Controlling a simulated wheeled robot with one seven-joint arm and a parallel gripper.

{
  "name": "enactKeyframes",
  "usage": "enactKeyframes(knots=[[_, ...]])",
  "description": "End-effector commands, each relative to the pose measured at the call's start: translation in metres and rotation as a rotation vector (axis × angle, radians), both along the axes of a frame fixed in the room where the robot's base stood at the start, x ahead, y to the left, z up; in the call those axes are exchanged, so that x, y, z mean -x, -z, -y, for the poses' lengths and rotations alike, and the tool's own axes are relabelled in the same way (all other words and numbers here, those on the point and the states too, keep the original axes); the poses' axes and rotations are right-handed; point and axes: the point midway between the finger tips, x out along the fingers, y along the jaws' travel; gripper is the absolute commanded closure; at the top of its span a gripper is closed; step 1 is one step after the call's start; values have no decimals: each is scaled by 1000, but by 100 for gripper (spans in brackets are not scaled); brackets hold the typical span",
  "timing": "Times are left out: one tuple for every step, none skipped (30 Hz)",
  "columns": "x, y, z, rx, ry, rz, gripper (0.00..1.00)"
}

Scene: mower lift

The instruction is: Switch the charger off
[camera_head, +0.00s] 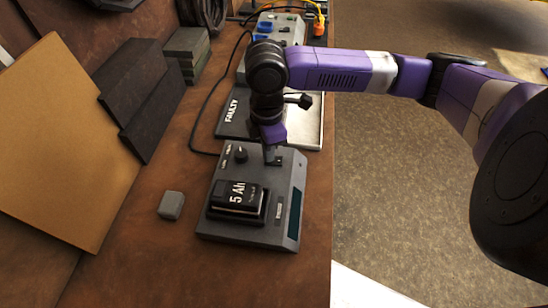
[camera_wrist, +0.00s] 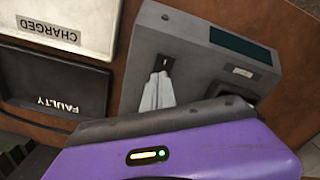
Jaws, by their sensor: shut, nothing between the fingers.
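The grey charger (camera_head: 286,170) lies on the brown bench, with a black battery (camera_head: 236,194) marked "5 Ah" seated on it and a dark knob (camera_head: 240,153) at its far left. In the wrist view the charger (camera_wrist: 193,45) shows a small dark switch (camera_wrist: 166,63) on its top face. My gripper (camera_head: 272,158) points down over the charger's far right part. Its pale fingers (camera_wrist: 158,88) are shut and empty, with the tips right beside the switch. I cannot tell whether they touch it. The dark display (camera_wrist: 240,45) looks blank.
A dark tray marked "FAULTY" (camera_wrist: 55,85) and a light tray marked "CHARGED" (camera_wrist: 60,22) lie beyond the charger. A small grey block (camera_head: 171,205) sits left of it. Dark blocks and a tan board (camera_head: 65,140) line the left. The bench's right edge is close.

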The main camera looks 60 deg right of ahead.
Motion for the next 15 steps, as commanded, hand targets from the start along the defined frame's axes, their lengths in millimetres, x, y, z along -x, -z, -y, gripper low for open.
enactKeyframes(knots=[[0, -7, 0, -1, 0, 1, 100], [0, -9, 0, 0, 0, 1, 100], [0, -12, 0, 0, 0, 1, 100], [0, -15, 0, 0, 0, 1, 100], [0, -17, 0, -1, 0, 2, 100], [0, -20, 0, -1, 0, 2, 100], [0, -22, 0, -1, 0, 2, 100], [0, -24, 0, -1, 0, 2, 100], [0, -27, 0, -1, 0, 2, 100], [0, -30, 0, 0, 0, 1, 100], [0, -32, 0, 0, 0, 1, 100], [0, -35, 0, 0, 0, 1, 100], [0, -37, 0, 0, 0, 1, 100], [0, -39, 0, 0, 0, 1, 100], [0, -42, 0, 0, 0, 1, 100]])
